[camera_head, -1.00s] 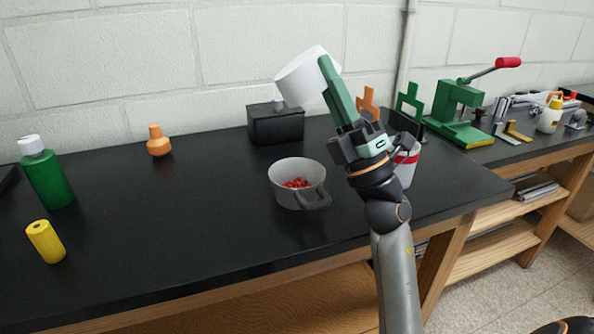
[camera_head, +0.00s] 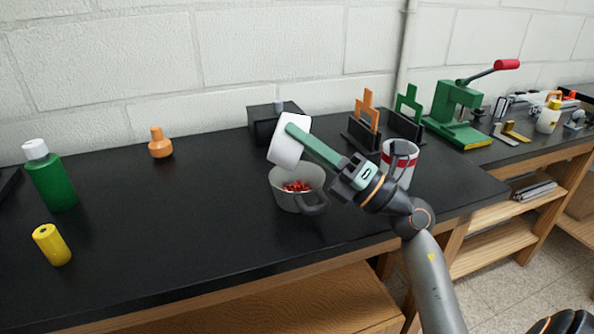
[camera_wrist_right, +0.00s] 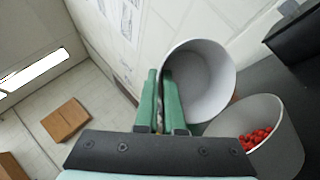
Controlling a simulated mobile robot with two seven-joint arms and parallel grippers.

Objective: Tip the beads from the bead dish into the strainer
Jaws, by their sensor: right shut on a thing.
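My right gripper (camera_head: 294,130) is shut on the white bead dish (camera_head: 285,151), its green fingers gripping the dish wall. The dish is tilted on its side just above the back left rim of the grey strainer (camera_head: 283,196). I cannot tell whether they touch. In the right wrist view the inside of the dish (camera_wrist_right: 208,88) shows no beads. Red beads (camera_head: 297,186) lie in the bottom of the strainer, which stands upright on the bench; they also show in the right wrist view (camera_wrist_right: 256,138). My left gripper is not in view.
A red-banded white mug (camera_head: 397,168) stands right of the strainer, near my right arm. A black box (camera_head: 262,124) is behind, with black stands (camera_head: 362,134) to the right. A green bottle (camera_head: 52,182) and yellow cylinder (camera_head: 52,245) stand left. The bench between is clear.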

